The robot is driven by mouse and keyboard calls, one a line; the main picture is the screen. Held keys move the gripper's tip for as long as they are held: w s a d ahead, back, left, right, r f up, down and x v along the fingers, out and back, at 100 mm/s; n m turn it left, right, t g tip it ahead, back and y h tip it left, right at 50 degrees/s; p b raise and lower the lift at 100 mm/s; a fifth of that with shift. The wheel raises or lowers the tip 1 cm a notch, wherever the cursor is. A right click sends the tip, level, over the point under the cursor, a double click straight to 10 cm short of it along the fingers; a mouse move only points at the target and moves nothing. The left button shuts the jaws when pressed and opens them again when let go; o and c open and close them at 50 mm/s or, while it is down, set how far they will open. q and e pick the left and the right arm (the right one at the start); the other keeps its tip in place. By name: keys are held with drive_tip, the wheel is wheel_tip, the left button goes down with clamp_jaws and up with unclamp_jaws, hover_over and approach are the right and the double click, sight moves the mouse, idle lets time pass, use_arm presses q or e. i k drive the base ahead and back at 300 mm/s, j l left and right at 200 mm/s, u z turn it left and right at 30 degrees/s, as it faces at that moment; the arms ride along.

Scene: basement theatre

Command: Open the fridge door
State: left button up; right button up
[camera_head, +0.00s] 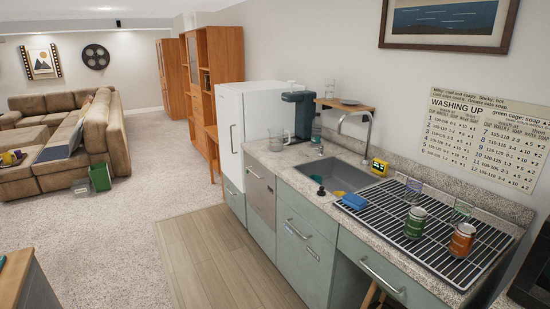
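The white fridge (232,140) stands at the far end of the counter, beyond the sink. Its door faces left and looks closed. A vertical metal handle (232,138) is on the door. Neither of my grippers shows in the head view, so I cannot see their state or how far they are from the fridge.
The counter (291,158) with sink (342,176) and black drying rack (430,228) runs along the right wall. A wooden cabinet (222,60) stands behind the fridge. Wood floor (215,262) before the counter and carpet (165,165) beyond are clear. A sofa (70,150) is at left.

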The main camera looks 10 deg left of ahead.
sight(229, 108)
drive_tip(key=i+j+u, duration=0.4)
drive_tip(key=i, duration=0.3)
drive_tip(key=i+u, duration=0.4)
drive_tip(key=i, duration=0.3)
drive_tip(key=i+l+u, duration=0.1)
drive_tip(key=i+u, duration=0.3)
drive_tip(key=i, duration=0.35)
